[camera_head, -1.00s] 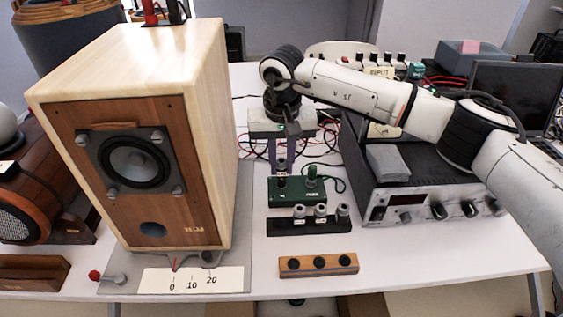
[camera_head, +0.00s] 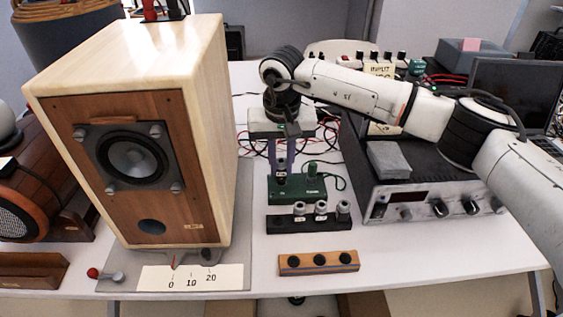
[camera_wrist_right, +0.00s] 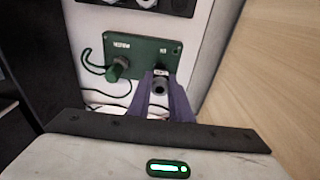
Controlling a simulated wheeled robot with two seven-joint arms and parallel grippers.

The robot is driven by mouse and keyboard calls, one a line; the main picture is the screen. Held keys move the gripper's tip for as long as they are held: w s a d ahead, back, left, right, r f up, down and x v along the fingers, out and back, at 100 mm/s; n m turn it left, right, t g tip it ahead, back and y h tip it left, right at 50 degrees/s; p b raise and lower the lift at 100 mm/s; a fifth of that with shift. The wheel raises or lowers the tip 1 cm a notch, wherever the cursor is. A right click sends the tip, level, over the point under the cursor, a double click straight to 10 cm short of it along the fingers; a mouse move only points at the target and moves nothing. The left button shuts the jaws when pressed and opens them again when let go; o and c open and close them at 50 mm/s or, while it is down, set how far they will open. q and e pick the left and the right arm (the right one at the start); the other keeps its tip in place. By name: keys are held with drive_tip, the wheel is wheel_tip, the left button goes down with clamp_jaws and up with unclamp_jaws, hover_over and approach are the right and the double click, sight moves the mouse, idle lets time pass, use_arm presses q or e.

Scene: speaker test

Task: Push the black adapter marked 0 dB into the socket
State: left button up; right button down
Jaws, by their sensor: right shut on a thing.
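My right gripper (camera_head: 281,172) points down over the green socket block (camera_head: 312,190). Its purple fingers are shut on a small dark adapter (camera_wrist_right: 160,84), whose pale label shows between the fingertips in the right wrist view. The adapter is at the socket on the left side of the block in the head view. The socket's mouth is hidden, so I cannot tell how deep the adapter sits. A green plug (camera_head: 312,168) with a cord stands on the right side of the block. My left gripper is not in view.
A black rack (camera_head: 292,226) with three silver-topped pieces stands in front of the block. A wooden strip (camera_head: 318,271) with three dark round spots lies nearer. A wooden speaker (camera_head: 200,110) is close on the left, and a grey-fronted instrument (camera_head: 440,205) stands right.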

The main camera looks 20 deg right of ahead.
drive_tip(key=shift+s+f, duration=0.1)
drive_tip(key=shift+f, duration=0.45)
drive_tip(key=c, duration=1.5)
unclamp_jaws()
drive_tip(key=shift+c, duration=0.2)
drive_tip(key=shift+r, duration=0.1)
drive_tip(key=shift+r+p, duration=2.2)
drive_tip(key=shift+r, duration=1.55)
drive_tip(key=shift+f, duration=0.1)
